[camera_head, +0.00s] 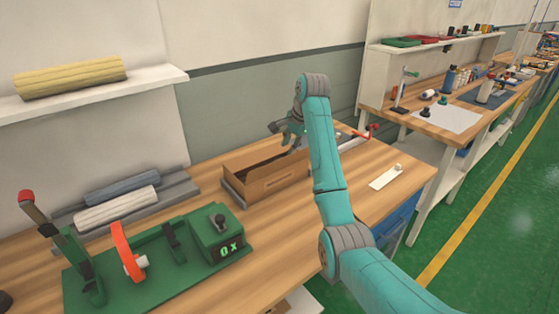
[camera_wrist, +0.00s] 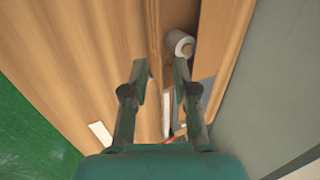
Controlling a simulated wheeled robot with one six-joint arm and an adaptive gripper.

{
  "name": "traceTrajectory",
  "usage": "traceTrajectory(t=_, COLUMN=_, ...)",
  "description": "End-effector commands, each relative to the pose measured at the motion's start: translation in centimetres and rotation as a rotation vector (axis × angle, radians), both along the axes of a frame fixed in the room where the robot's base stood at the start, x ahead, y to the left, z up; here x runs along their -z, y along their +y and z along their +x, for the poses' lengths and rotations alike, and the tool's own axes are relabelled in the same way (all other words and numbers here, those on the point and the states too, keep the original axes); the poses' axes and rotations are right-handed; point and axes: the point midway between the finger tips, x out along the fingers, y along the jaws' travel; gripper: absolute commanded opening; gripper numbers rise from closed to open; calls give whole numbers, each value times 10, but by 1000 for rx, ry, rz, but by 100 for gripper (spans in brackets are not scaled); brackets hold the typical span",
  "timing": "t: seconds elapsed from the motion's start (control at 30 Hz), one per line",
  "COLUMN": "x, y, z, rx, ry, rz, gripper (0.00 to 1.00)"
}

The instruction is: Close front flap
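A brown cardboard box (camera_head: 272,184) stands on the wooden workbench with its top open and a dark interior. My gripper (camera_head: 289,133) is over the box's right part. In the wrist view my gripper (camera_wrist: 159,70) has its two fingers apart, with no object clearly held. The box (camera_wrist: 153,30) shows as a long edge running up between the fingers. A pale roll (camera_wrist: 180,43) lies inside the box just beyond the right fingertip. I cannot tell which flap the long edge is, or whether a finger touches it.
A green fixture (camera_head: 160,265) with a red-orange arched part stands at front left. Rolls (camera_head: 117,205) lie on a grey tray behind it. A yellow roll (camera_head: 68,77) rests on the wall shelf (camera_head: 150,80). A white strip (camera_head: 386,178) lies to the box's right, with bare bench around it.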

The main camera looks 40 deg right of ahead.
Motion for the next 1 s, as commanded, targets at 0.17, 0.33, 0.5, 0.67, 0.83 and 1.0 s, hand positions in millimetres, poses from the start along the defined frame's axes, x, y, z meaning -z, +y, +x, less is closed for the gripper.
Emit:
traceTrajectory(t=0.17, x=30, y=1, z=11, rx=-1, ry=3, rz=2, gripper=28)
traceTrajectory(t=0.33, x=57, y=2, z=22, rx=-2, ry=2, rz=1, gripper=28)
traceTrajectory(t=0.5, x=78, y=2, z=31, rx=-2, ry=1, rz=1, gripper=28)
traceTrajectory(t=0.67, x=88, y=2, z=35, rx=-1, ry=0, rz=1, gripper=28)
traceTrajectory(t=0.83, x=90, y=2, z=36, rx=-1, ry=0, rz=1, gripper=28)
traceTrajectory(t=1.0, x=90, y=2, z=36, rx=-1, ry=-1, rz=0, gripper=26)
